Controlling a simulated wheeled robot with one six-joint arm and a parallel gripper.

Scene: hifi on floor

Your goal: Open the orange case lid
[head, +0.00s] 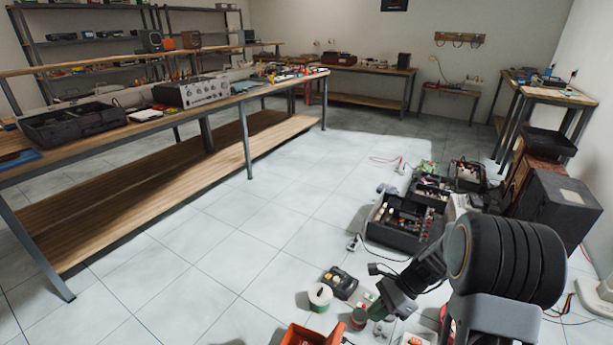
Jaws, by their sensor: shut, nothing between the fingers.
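The orange case (306,335) is at the bottom edge of the head view, on the floor. Only its upper part shows; the rest is cut off, and I cannot tell how its lid stands. My gripper (378,310) is at the end of my arm, to the right of the case and above the floor clutter. It is apart from the case in the picture. It is shut and empty, though its fingers are small and partly hidden among the things behind them.
A white-and-green spool (320,296) and a dark yellow-marked device (340,282) lie just behind the case. Open black toolboxes (398,222) stand farther back. A dark speaker box (552,208) stands at right. Tiled floor at left is clear up to the long wooden workbench (160,119).

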